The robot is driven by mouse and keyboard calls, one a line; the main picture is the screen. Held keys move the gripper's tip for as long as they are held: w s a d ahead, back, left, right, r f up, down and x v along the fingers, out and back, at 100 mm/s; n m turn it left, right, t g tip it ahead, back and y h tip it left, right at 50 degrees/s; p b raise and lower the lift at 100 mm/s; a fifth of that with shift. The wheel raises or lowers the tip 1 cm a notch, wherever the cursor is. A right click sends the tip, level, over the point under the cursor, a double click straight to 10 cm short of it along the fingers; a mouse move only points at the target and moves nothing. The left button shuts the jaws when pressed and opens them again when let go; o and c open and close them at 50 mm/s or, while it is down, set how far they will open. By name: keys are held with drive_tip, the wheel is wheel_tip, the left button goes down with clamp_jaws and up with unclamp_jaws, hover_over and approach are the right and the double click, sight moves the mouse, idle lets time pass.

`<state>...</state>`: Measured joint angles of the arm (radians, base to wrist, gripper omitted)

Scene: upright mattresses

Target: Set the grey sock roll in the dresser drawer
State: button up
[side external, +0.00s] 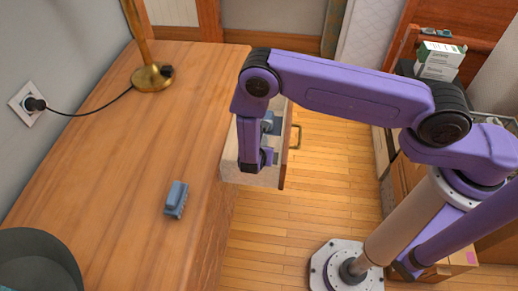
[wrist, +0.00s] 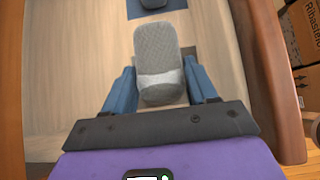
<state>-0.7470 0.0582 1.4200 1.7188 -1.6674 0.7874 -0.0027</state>
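The grey sock roll (wrist: 158,55), ribbed with a pale band near its lower end, lies between the two blue fingers of my gripper (wrist: 160,85) in the wrist view. Both fingers appear to press against its sides. In the side view my gripper (side external: 262,160) points down inside the open dresser drawer (side external: 236,170). The sock roll is not clearly seen there. Pale drawer floor shows around the roll in the wrist view. I cannot tell whether the roll touches the floor.
Another grey item (wrist: 153,4) on a blue patch lies farther inside the drawer. A small blue-grey object (side external: 176,199) sits on the dresser top (side external: 120,160). A brass lamp (side external: 152,77) stands at the back, and a dark round container (side external: 40,262) is at front left.

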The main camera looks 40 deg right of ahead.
drive_tip(key=o, duration=0.4)
drive_tip(key=shift+d, duration=0.1)
drive_tip(key=shift+o, duration=0.2)
